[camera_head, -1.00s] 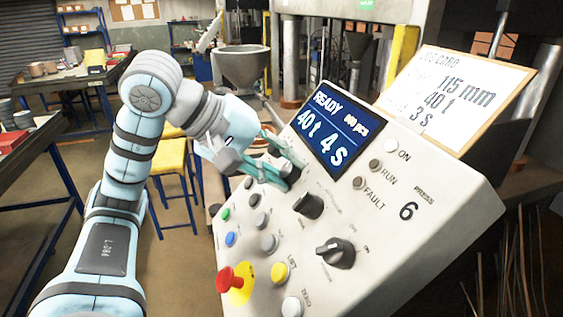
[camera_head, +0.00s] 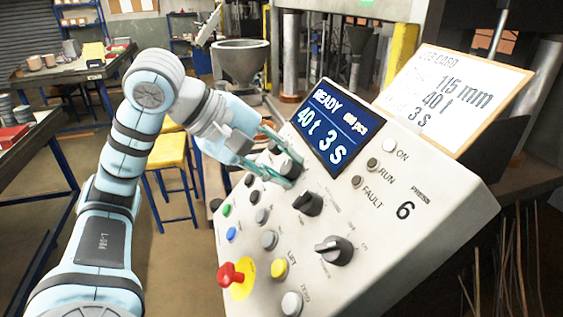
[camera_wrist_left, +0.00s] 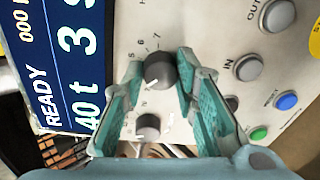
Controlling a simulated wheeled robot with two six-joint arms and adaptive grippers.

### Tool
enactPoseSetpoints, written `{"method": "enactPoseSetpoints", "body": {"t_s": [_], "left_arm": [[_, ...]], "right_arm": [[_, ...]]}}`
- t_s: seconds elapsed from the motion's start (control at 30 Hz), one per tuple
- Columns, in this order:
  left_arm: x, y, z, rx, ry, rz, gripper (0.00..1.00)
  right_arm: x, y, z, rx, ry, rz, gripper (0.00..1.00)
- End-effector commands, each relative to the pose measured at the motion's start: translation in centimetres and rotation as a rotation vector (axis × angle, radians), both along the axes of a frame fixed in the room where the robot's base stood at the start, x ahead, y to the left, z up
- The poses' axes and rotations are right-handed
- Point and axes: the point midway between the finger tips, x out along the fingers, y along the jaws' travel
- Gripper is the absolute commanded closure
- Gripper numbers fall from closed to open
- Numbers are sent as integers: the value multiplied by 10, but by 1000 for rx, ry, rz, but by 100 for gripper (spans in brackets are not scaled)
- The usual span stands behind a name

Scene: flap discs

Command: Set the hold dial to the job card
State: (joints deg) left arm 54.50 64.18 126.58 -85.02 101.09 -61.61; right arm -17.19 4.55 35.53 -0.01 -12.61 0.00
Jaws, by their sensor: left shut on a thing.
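My left gripper (camera_head: 283,165) is shut on a dark round dial (camera_wrist_left: 160,71) just below the display. The wrist view shows this hold dial between the fingertips (camera_wrist_left: 158,66), with a white pointer mark and scale numbers beside it. The display (camera_head: 322,130) reads READY, 000 pcs, 40 t and 3 S. The job card (camera_head: 455,95), on a tilted board at the upper right, reads 115 mm, 40 t and 3 s. My right gripper is not in view.
A second small dial (camera_wrist_left: 148,125) sits close to the fingers. Two black selector knobs (camera_head: 308,203) (camera_head: 334,250), several push buttons and a red emergency stop (camera_head: 231,274) are on the sloping grey panel (camera_head: 400,240). A yellow stool (camera_head: 170,150) stands left of the panel.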

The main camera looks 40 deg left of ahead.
Motion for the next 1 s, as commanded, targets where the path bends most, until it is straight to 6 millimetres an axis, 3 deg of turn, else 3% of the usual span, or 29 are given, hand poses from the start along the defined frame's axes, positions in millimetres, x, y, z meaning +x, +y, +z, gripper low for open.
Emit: {"method": "enactPoseSetpoints", "body": {"t_s": [0.03, 0.07, 0.17, 0.57, 1.0], "left_arm": [[0, 0, 0, 1, 0, 1, 100], [0, 0, 0, 1, 0, 1, 68], [0, 0, 0, 1, 0, 1, 53], [-5, 5, 7, 3, -1, 1, 53], [-68, 43, 79, -2, -5, -1, 53]], "right_arm": [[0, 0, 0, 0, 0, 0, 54], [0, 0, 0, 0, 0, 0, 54], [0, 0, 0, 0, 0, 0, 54], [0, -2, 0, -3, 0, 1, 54], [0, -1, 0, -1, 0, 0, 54]]}}
